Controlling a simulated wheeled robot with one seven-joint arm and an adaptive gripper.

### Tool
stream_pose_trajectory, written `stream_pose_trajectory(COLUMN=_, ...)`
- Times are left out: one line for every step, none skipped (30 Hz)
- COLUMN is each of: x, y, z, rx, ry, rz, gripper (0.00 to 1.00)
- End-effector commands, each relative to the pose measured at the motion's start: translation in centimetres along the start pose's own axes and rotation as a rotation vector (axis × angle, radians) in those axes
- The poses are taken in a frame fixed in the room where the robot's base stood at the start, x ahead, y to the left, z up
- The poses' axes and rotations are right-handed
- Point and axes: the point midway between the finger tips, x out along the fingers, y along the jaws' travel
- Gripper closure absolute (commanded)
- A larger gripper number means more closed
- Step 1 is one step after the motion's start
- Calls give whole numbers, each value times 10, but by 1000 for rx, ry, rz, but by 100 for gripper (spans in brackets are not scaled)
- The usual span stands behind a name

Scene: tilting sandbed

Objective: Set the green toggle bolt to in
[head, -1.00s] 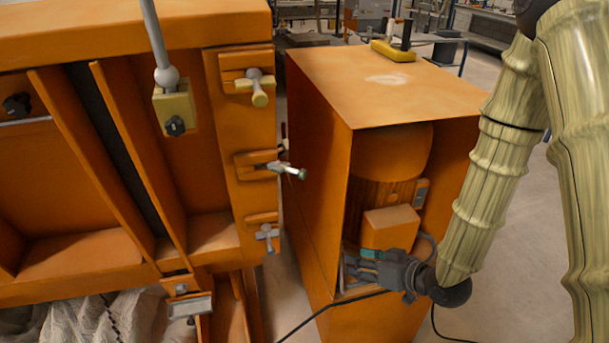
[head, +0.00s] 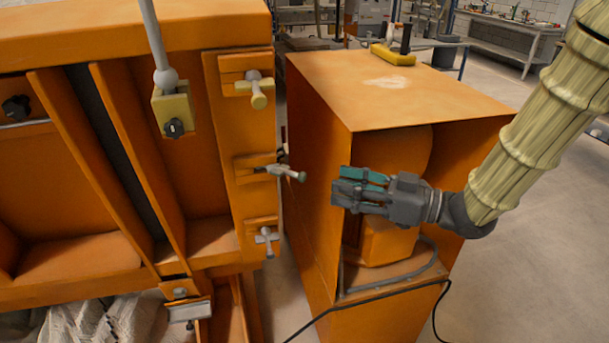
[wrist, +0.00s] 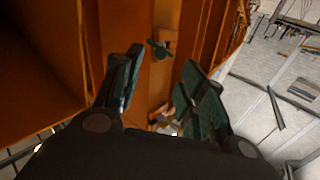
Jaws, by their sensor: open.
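The green toggle bolt (head: 287,172) is the middle one of three on the right edge of the orange sandbed frame. Its grey handle sticks out to the right and has a green tip. My gripper (head: 337,189) is to the right of it, apart from it, at slightly lower height in the picture. The gripper points left and is empty. In the wrist view my gripper (wrist: 162,75) shows two spread fingers with green pads. A bolt (wrist: 160,49) shows beyond the fingertips, and a second fitting lies lower between the fingers; I cannot tell which bolts these are.
A bolt with a yellowish tip (head: 257,88) sits above and a grey bolt (head: 266,237) below. An orange cabinet (head: 420,90) stands behind my gripper, with a yellow tool (head: 393,54) on top. A narrow gap separates frame and cabinet.

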Motion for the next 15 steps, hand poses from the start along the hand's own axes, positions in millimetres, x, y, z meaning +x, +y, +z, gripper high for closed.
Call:
stream_pose_trajectory(x=8, y=-1, z=-1, rx=0, ry=-2, rz=-4, gripper=59)
stream_pose_trajectory(x=13, y=-1, z=-1, rx=1, ry=-2, rz=-3, gripper=59)
stream_pose_trajectory(x=20, y=-1, z=-2, rx=1, ry=-2, rz=-2, gripper=59)
stream_pose_trajectory(x=25, y=-1, z=-2, rx=1, ry=-2, rz=-3, gripper=59)
stream_pose_trajectory(x=30, y=-1, z=-1, rx=1, ry=-3, rz=-3, gripper=59)
stream_pose_trajectory(x=36, y=-1, z=-1, rx=1, ry=-3, rz=-3, gripper=59)
stream_pose_trajectory(x=42, y=-1, z=-1, rx=1, ry=-2, rz=-3, gripper=59)
stream_pose_trajectory(x=46, y=-1, z=-2, rx=0, ry=-2, rz=-2, gripper=59)
stream_pose_trajectory(x=53, y=-1, z=-1, rx=0, ry=-3, rz=-3, gripper=59)
stream_pose_trajectory(x=57, y=-1, z=-1, rx=0, ry=-3, rz=-2, gripper=59)
stream_pose_trajectory(x=62, y=-1, z=-1, rx=0, ry=-2, rz=-2, gripper=59)
stream_pose_trajectory(x=67, y=-1, z=-1, rx=0, ry=-2, rz=-2, gripper=59)
stream_pose_trajectory(x=70, y=-1, z=-1, rx=0, ry=-2, rz=-2, gripper=59)
stream_pose_trajectory(x=74, y=-1, z=-1, rx=0, ry=-2, rz=-1, gripper=59)
stream_pose_trajectory(x=78, y=-1, z=-1, rx=0, ry=-2, rz=-2, gripper=59)
